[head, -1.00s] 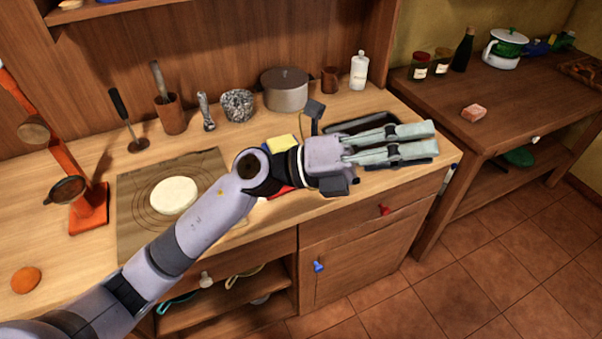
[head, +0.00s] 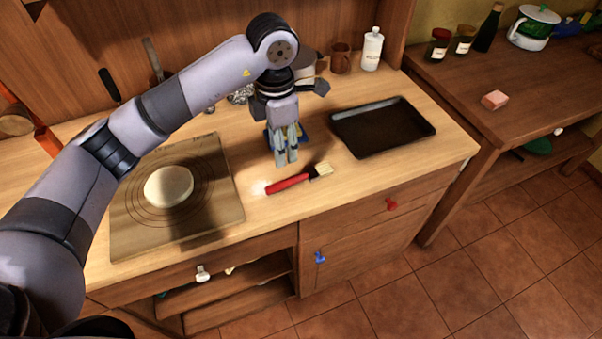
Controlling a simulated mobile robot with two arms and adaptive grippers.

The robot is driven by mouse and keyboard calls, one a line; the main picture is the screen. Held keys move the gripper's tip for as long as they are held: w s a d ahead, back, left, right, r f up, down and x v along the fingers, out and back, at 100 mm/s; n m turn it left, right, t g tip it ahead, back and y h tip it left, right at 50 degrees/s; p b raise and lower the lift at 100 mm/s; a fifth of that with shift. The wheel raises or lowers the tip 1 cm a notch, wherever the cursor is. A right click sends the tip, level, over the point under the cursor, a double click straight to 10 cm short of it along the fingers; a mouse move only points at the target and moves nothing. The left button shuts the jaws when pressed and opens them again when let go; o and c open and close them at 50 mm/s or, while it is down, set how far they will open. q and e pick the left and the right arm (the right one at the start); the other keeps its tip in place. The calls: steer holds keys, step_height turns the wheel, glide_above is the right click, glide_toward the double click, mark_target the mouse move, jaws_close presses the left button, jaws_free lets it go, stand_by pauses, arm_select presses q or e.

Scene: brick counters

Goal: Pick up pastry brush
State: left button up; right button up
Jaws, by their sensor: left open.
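The pastry brush (head: 288,183) lies on the wooden counter near its front edge. It has a red handle and pale bristles that point right, toward the dark tray. My left gripper (head: 287,160) points down just behind the brush, with its fingers apart and nothing seen between them. The fingertips look close to the red handle but do not hold it. Their exact height over the counter is hard to tell. My right gripper is not in view.
A dark baking tray (head: 383,128) lies to the right of the brush. A mat (head: 222,205) with a round of dough (head: 168,186) lies to the left. A yellow and blue item, partly hidden, sits behind my fingers. A white bottle (head: 371,50) and a brown mug (head: 340,57) stand at the back.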

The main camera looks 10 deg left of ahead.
arm_select(q)
steer(key=p, duration=0.2)
glide_above(281, 183)
steer(key=f, duration=0.7)
steer(key=shift+d, duration=0.2)
steer(key=shift+a+f, duration=0.1)
steer(key=shift+f, duration=0.45)
steer(key=f+p, duration=0.2)
steer(key=f, duration=0.1)
steer(key=shift+a+f, duration=0.2)
steer(key=shift+f, duration=0.5)
jaws_close()
